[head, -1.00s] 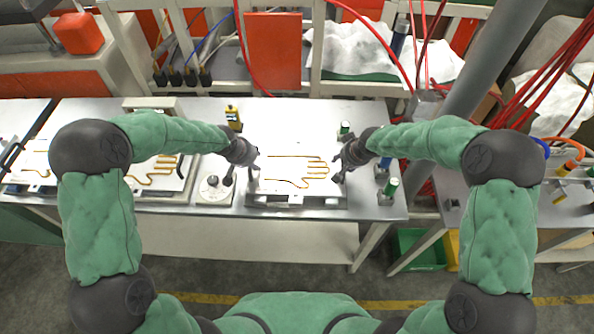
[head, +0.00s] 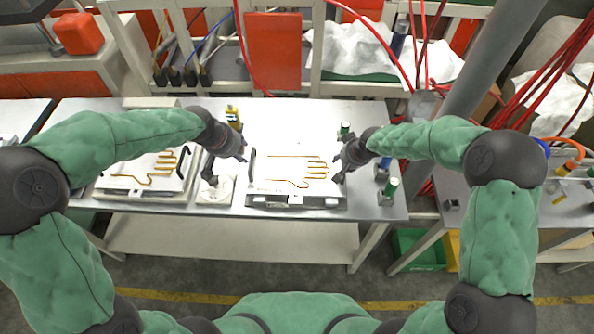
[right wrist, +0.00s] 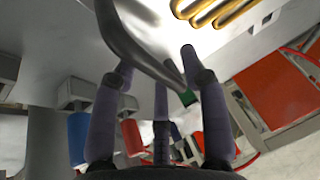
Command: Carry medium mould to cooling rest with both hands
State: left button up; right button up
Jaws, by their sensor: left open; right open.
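A white mould plate (head: 289,172) with a gold hand-shaped outline lies on the bench in front of me, on a grey base. Its upright black handle (head: 252,163) stands at the left edge. My right gripper (head: 342,172) is open at its right edge; in the right wrist view, a dark curved handle (right wrist: 135,45) passes between the open fingers. I cannot tell which mould is the medium one or which support is the cooling rest.
Another hand-outline mould (head: 148,174) lies left on the bench. A yellow bottle (head: 232,115) stands behind my left gripper.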

jog(key=v, duration=1.1)
jog(key=shift+r, duration=0.35)
jog(key=shift+s, duration=0.1)
jog(key=shift+f, duration=0.1)
